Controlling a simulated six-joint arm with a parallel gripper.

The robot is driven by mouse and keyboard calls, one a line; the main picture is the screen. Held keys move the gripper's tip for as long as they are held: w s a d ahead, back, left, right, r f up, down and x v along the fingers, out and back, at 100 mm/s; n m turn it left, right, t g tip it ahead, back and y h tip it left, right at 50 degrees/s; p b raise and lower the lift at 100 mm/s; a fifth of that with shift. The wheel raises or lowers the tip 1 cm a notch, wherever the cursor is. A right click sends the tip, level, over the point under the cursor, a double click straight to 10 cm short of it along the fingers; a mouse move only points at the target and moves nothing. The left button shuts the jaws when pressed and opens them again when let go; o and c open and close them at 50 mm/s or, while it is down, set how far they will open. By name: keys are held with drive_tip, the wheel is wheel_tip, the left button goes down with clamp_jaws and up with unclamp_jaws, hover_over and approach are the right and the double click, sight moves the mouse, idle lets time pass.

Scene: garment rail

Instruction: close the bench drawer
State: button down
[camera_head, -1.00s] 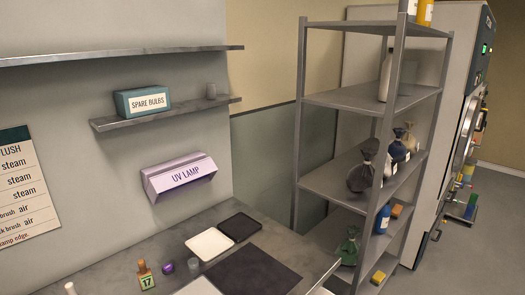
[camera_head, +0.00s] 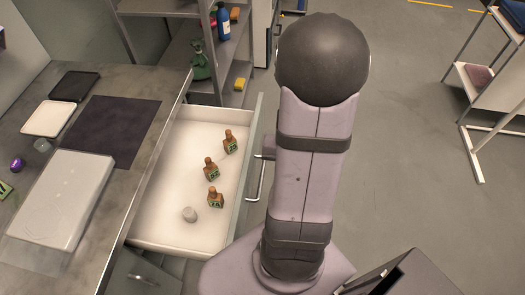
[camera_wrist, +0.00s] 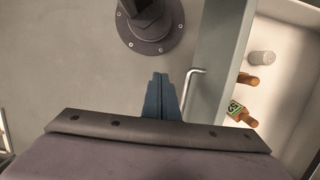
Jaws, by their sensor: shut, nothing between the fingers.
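The bench drawer (camera_head: 168,213) stands pulled out from the bench in the head view. It has a white inside and a grey front panel (camera_head: 247,165) with a bar handle (camera_head: 257,178). Three small brown bottles with green labels (camera_head: 211,169) and a grey cap (camera_head: 189,214) are inside. In the wrist view, my gripper (camera_wrist: 162,78) shows as dark blue fingers, shut and empty. It is just outside the drawer front (camera_wrist: 222,65), close beside the handle (camera_wrist: 189,88); I cannot tell if they touch. My arm hides the gripper's tips in the head view.
The bench top (camera_head: 125,78) carries a white tray (camera_head: 48,118), a black tray (camera_head: 74,85), a dark mat (camera_head: 112,130) and a pale flat box (camera_head: 62,205). A shelf rack (camera_head: 170,45) stands beyond the drawer. The floor (camera_head: 420,140) at right is mostly clear.

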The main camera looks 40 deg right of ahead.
drive_tip(key=w+d+f+m+t+y+b, duration=0.1)
drive_tip(key=w+d+f+m+t+b, duration=0.2)
drive_tip(key=d+m, duration=0.4)
drive_tip(key=w+d+r+m+t+p, duration=0.1)
drive_tip(key=w+d+r+m, duration=0.3)
drive_tip(key=w+m, duration=0.4)
drive_tip(key=m, duration=0.3)
drive_tip(key=shift+w+t+p, duration=0.3)
drive_tip(key=shift+w, duration=0.1)
drive_tip(key=shift+f, duration=0.2)
drive_tip(key=w+a+f, duration=0.5)
drive_tip(key=f, duration=0.4)
drive_tip(key=shift+w+a+p, duration=0.15)
drive_tip(key=shift+w+p, duration=0.05)
drive_tip(key=shift+p, duration=0.2)
